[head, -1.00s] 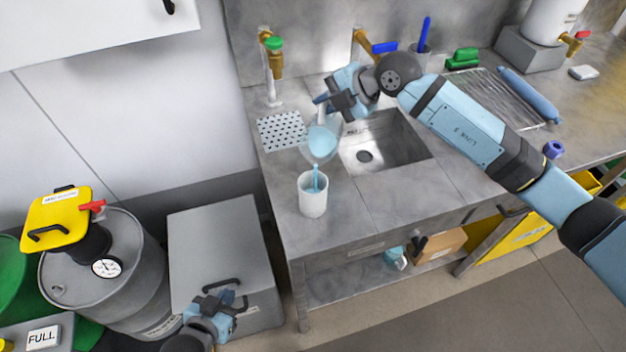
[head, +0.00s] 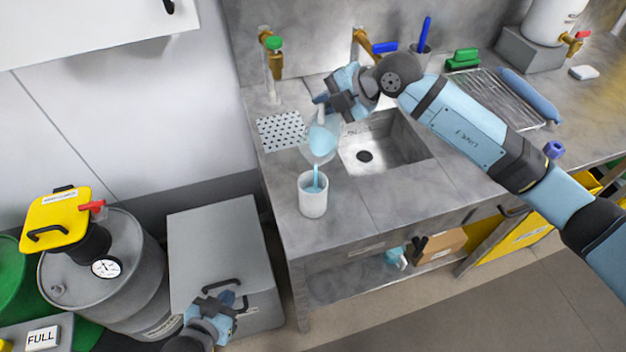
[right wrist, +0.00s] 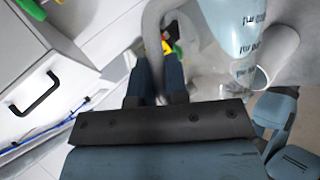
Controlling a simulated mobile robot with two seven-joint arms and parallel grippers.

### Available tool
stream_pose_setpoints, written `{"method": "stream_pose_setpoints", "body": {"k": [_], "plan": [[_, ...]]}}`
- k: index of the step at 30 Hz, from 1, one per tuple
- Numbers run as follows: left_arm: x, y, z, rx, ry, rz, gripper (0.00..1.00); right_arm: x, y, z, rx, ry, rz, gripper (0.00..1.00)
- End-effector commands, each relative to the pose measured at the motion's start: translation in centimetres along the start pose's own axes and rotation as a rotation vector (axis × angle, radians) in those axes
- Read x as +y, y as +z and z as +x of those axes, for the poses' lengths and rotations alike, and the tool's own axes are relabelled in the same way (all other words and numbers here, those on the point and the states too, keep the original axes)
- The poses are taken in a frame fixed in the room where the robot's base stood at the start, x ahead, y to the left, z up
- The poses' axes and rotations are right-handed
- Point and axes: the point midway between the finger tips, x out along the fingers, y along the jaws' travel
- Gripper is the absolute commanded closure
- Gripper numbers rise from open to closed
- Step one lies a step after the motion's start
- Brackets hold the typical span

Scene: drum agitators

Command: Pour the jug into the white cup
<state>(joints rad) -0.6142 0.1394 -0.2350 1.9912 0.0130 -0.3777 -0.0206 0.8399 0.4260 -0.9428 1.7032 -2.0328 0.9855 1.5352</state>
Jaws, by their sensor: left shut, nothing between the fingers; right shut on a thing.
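The clear jug (head: 323,140) holds light blue liquid and is tilted above the white cup (head: 313,196). A thin blue stream runs from the jug down into the cup's mouth. The cup stands upright on the counter, left of the sink. My right gripper (head: 334,102) is shut on the jug's handle. In the right wrist view the fingers (right wrist: 155,80) close around the handle, with the jug (right wrist: 235,30) and its printed marks at upper right and the white cup (right wrist: 276,55) beside it. My left gripper (head: 225,303) is shut and empty, low over the grey box.
The sink (head: 385,145) is right of the cup. A perforated plate (head: 281,131) and a green-knobbed tap (head: 274,60) are behind. A grey box (head: 215,235) and a drum (head: 100,270) stand left of the counter. The counter's front left is clear.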

Motion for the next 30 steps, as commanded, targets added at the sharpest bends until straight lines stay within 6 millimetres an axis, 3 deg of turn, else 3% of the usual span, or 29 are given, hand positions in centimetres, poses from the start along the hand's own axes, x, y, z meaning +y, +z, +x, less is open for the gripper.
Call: {"method": "stream_pose_setpoints", "body": {"k": [30], "plan": [[-0.01, 0.03, 0.10, 0.004, 0.000, 0.000, 1.00, 0.15, -0.37, -0.26, -0.020, 0.012, -0.028, 1.00]]}}
